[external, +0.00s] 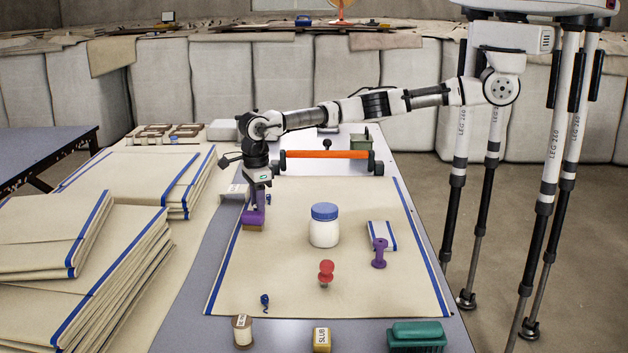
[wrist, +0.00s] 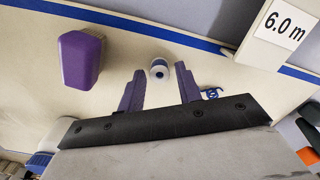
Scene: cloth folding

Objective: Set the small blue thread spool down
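The small spool (wrist: 160,69), white with blue, shows in the wrist view on the pale cloth near the blue stripe. It sits between and slightly beyond the fingertips of my gripper (wrist: 158,76). The purple fingers are apart, with a visible gap on each side of the spool. Whether the spool rests fully on the cloth is hard to tell. In the external view my gripper (external: 259,197) points down at the cloth's left edge, behind a purple block with a tan base (external: 253,220). I cannot make out the spool clearly there.
The purple block (wrist: 80,58) stands left of my fingers. A block marked 6.0 m (wrist: 278,30) is at upper right, and a blue thread curl (wrist: 211,93) lies by the right finger. A blue-lidded jar (external: 324,228) and red pin (external: 326,272) stand on the cloth (external: 285,275).

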